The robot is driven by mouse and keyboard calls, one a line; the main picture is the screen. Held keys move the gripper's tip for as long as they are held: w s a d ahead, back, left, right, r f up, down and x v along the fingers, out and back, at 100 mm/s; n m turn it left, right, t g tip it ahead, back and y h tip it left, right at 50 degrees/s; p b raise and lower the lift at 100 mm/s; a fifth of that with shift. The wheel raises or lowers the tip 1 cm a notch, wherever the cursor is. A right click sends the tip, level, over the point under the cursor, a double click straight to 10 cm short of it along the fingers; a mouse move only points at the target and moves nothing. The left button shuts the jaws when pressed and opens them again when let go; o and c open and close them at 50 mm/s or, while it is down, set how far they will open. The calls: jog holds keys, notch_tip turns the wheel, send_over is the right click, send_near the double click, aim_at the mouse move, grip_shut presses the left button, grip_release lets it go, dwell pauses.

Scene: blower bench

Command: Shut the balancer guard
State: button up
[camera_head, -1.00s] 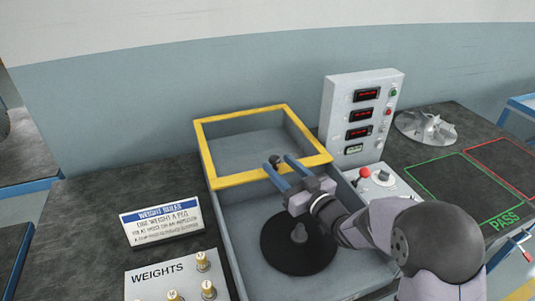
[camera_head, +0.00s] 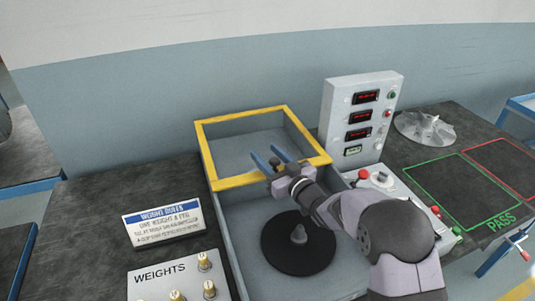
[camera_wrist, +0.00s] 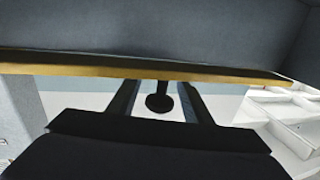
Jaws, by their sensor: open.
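The balancer guard (camera_head: 233,182) is a yellow-edged frame with a clear panel, pushed to the back of the grey balancer housing (camera_head: 228,230). The front of the housing is uncovered, and the black round spindle plate (camera_head: 298,245) shows inside. My gripper (camera_head: 268,159) is open at the guard's front yellow bar. In the wrist view its two fingers (camera_wrist: 158,100) stand either side of a dark round knob (camera_wrist: 158,103) below the yellow bar (camera_wrist: 210,72). I cannot tell whether the fingers touch the knob.
A control box (camera_head: 359,115) with red displays stands behind right. A panel with a red button (camera_head: 364,174) lies right of the housing. A metal impeller (camera_head: 425,128) sits at the back right. A weights board (camera_head: 172,276) and a rules sign (camera_head: 162,222) stand left.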

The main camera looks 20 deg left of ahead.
grip_shut()
jog(key=s+a+b+v, duration=0.1)
jog(key=s+v, duration=0.1)
jog(key=v, duration=0.7)
jog(key=s+a+b+v, duration=0.1)
jog(key=v, duration=0.9)
jog(key=shift+s, duration=0.4)
jog(key=shift+a, duration=0.15)
grip_release()
notch_tip(320, 180, up, 10)
jog(key=shift+p, duration=0.45)
